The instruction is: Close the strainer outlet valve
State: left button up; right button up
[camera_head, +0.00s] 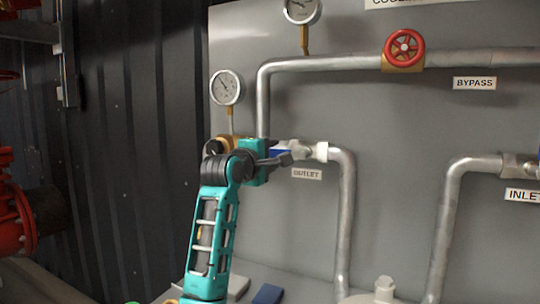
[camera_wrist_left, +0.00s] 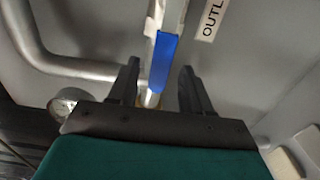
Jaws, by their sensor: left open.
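The outlet valve sits on the pipe above the OUTLET label (camera_head: 307,173). My left gripper (camera_head: 284,158) is at the valve, reaching in from the lower left. In the left wrist view the blue handle (camera_wrist_left: 163,62) lies between the two dark fingers of the open gripper (camera_wrist_left: 158,85), with a gap on each side. I cannot tell whether a finger touches it. My right gripper is not in view.
A red BYPASS handwheel (camera_head: 404,48) is on the upper pipe. A pressure gauge (camera_head: 226,87) stands above the gripper. The outlet pipe (camera_head: 346,210) runs down to the right of the valve. The grey panel (camera_head: 400,125) between the pipes is bare.

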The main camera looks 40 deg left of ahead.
pick_arm(q)
jog(key=shift+w, duration=0.1)
jog(key=shift+c, duration=0.5)
grip_shut()
